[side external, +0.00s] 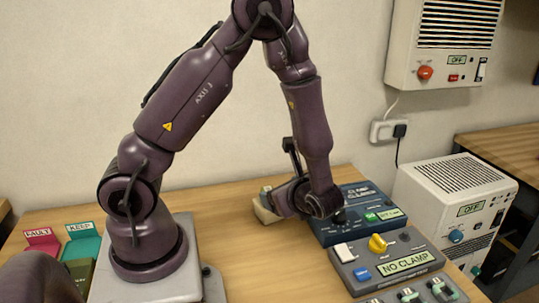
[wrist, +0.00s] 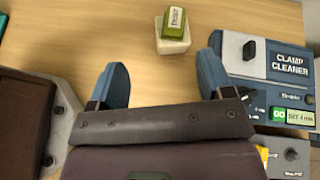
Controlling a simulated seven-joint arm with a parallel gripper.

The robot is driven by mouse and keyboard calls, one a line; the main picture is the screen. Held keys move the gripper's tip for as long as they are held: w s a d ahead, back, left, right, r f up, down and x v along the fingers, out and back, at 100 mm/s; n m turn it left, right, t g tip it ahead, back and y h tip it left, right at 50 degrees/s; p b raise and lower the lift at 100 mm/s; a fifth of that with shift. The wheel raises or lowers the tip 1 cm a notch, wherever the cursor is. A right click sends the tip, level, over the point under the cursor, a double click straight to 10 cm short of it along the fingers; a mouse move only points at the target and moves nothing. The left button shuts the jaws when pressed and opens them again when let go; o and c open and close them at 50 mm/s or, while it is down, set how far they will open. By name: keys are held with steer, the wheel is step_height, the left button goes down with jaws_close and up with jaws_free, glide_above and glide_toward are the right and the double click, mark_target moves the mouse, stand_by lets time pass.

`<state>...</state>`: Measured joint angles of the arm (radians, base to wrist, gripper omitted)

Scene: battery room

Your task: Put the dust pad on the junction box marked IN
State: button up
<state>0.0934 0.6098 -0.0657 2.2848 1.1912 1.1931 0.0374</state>
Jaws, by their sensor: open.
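In the wrist view a green piece with a pale label (wrist: 174,19) sits on a cream block (wrist: 173,44), on the table ahead of my fingers. The label is too small to read, so I cannot tell whether either is the dust pad or the junction box marked IN. My gripper (wrist: 162,78) is open, its two blue fingers wide apart with only table between them. In the side view my wrist is low at the left of the blue clamp cleaner, and a cream thing (side external: 264,211) shows beside it, partly hidden.
The blue clamp cleaner (wrist: 272,68) stands close to my right finger. Trays marked FAULT (side external: 41,240) and KEEP (side external: 84,243) stand at left. Table between is clear.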

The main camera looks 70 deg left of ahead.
steer(key=s+d+r+n+t+h, duration=0.3)
steer(key=d+r+n+h, duration=0.2)
steer(key=r, duration=0.4)
steer(key=s+d+r+n+t+h, duration=0.4)
steer(key=r+n+h, duration=0.3)
steer(key=r+n, duration=0.2)
steer(key=shift+s+d+r, duration=0.25)
steer(key=shift+d+r, duration=0.45)
steer(key=shift+r, duration=0.1)
